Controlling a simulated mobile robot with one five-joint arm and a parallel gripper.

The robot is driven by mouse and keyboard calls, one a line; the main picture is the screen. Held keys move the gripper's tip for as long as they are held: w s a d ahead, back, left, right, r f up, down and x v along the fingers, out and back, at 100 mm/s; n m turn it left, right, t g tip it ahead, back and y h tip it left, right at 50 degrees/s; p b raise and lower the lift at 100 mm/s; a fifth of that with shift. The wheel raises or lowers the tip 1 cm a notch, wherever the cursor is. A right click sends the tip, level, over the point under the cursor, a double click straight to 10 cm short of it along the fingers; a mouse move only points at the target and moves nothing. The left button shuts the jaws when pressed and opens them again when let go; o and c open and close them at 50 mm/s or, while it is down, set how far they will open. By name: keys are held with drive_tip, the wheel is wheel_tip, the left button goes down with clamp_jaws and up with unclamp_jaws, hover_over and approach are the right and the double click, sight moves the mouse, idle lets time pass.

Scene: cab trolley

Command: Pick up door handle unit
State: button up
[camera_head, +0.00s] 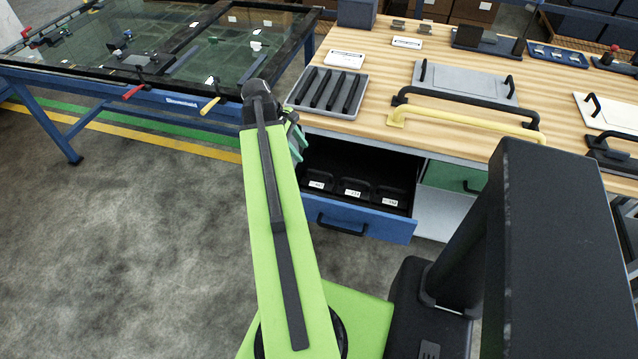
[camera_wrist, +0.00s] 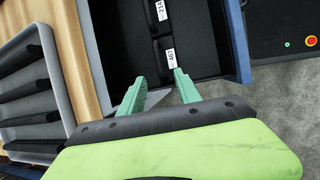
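Three black units with white labels, which look like the door handle units, lie side by side in the open blue drawer (camera_head: 361,220). They are the left unit (camera_head: 322,176), the middle unit (camera_head: 356,184) and the right unit (camera_head: 391,192). In the wrist view two labelled black units show at the top, the nearer one (camera_wrist: 167,43) beyond my fingertips. My gripper (camera_wrist: 158,78) is open and empty, its green fingers apart at the drawer's near end. In the head view my gripper (camera_head: 296,138) is partly hidden by my arm, at the drawer's left side.
The wooden bench (camera_head: 385,50) stands over the drawer. A grey tray with black bars (camera_head: 296,99) sits at its left edge, close to my gripper. A yellow handrail (camera_head: 470,121) lies on the bench. A glass-topped table (camera_head: 205,83) stands left; the floor in front is clear.

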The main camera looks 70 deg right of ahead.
drive_tip(key=b, duration=0.6)
approach(318, 171)
drive_tip(key=x, duration=0.4)
drive_tip(key=shift+a+f, duration=0.3)
drive_tip(key=shift+d+r, duration=0.1)
drive_tip(key=b+x, duration=0.4)
drive_tip(key=x, duration=0.1)
drive_tip(key=shift+s+d, duration=0.2)
clamp_jaws()
